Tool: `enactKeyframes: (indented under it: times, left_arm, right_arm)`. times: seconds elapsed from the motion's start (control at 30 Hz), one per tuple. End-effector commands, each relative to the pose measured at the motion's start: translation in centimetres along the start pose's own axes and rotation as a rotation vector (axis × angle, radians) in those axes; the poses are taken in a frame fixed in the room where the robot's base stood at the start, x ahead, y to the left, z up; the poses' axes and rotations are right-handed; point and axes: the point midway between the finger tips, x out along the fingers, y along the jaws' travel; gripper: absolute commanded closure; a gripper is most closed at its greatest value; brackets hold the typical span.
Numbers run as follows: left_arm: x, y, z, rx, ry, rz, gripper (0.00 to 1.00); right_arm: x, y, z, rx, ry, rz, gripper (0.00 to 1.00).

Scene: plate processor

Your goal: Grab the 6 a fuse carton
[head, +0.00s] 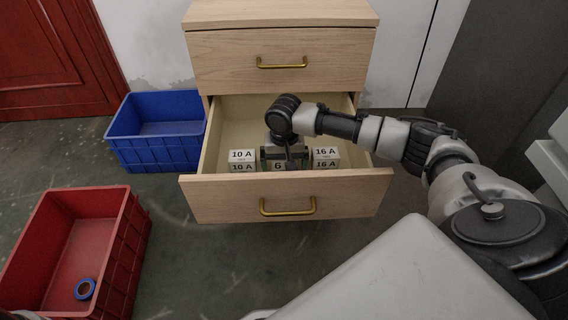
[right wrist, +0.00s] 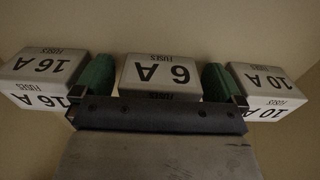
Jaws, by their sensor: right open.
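The 6 A fuse carton (right wrist: 160,74) is a small white box in the open drawer, between the other two cartons. In the head view only part of its front (head: 278,166) shows under my arm. My right gripper (head: 285,158) is inside the drawer above it, and in the right wrist view its two green fingers (right wrist: 158,80) stand open, one on each side of the 6 A carton. Whether they touch it I cannot tell.
The 10 A carton (head: 242,161) and the 16 A carton (head: 326,157) sit close on either side. The drawer front (head: 230,203) and walls enclose them. A blue crate (head: 156,153) and a red crate (head: 118,235), with a blue tape roll (head: 85,289) inside, stand at left.

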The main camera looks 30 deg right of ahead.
Motion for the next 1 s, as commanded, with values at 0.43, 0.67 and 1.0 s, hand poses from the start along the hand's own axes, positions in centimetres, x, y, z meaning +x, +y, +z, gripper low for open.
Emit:
enactKeyframes:
  times: [0.43,0.67,1.0]
  left_arm:
    - [0.1,0.0,0.0,0.000,0.001,0.000,0.65]
    - [0.1,0.0,0.0,0.000,0.001,0.001,0.65]
    - [0.3,-0.2,0.5,-0.003,-0.012,-0.007,0.65]
  right_arm:
    - [0.0,0.0,0.0,0.001,0.000,0.000,0.35]
    - [-0.1,0.0,0.0,0.000,0.000,0.000,0.52]
    - [-1.4,0.0,0.0,0.001,0.001,-0.001,0.52]
